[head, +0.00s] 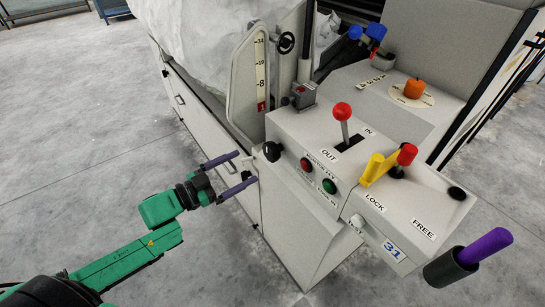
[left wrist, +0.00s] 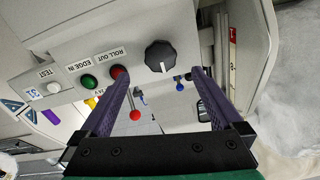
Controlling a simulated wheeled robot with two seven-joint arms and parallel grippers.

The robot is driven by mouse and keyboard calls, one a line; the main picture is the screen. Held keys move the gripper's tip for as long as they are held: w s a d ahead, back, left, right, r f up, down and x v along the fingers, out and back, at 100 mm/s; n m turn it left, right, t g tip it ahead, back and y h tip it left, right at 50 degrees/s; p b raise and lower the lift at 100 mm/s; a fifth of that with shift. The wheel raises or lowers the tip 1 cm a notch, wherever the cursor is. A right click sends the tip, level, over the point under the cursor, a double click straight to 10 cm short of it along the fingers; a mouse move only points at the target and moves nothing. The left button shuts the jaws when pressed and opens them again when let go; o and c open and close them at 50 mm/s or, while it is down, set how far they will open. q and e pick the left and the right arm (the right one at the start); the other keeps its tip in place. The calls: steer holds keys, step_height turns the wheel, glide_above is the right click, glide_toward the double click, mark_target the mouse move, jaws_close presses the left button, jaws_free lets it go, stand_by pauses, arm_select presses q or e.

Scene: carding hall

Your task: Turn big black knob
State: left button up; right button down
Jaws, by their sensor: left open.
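The big black knob (head: 271,151) sits at the left end of the machine's front panel in the head view. In the left wrist view the knob (left wrist: 160,56) is scalloped, with a white pointer mark on its lower edge. My left gripper (head: 247,168) is open, its two purple fingers directed at the panel just left of the knob. In the left wrist view the knob shows between the open fingers (left wrist: 160,71), farther off than their tips, and nothing is held. My right gripper is in neither view.
Red (head: 306,165) and green (head: 329,186) buttons sit right of the knob. A red-balled lever (head: 342,111), a yellow lever (head: 372,168) and an orange knob (head: 414,88) stand on top. A purple handle (head: 486,245) juts out at lower right. Grey floor (head: 70,150) lies open at left.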

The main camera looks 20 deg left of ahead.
mark_target(267, 153)
arm_select(q)
steer(key=x, duration=1)
steer(key=shift+w+b, duration=0.1)
steer(key=shift+b, duration=0.3)
steer(key=shift+c, duration=0.3)
steer(key=c, duration=1.3)
steer(key=shift+o, duration=0.2)
steer(key=shift+r+n+p, duration=0.15)
steer(key=shift+n+p, duration=0.75)
steer(key=shift+p, duration=0.2)
steer(key=shift+n+p, duration=1.05)
steer(key=shift+n, duration=0.05)
steer(key=shift+d+n+p, duration=0.1)
steer(key=shift+n+p, duration=0.6)
steer(key=shift+n, duration=0.5)
steer(key=shift+n+p, duration=0.45)
steer(key=shift+n, duration=0.75)
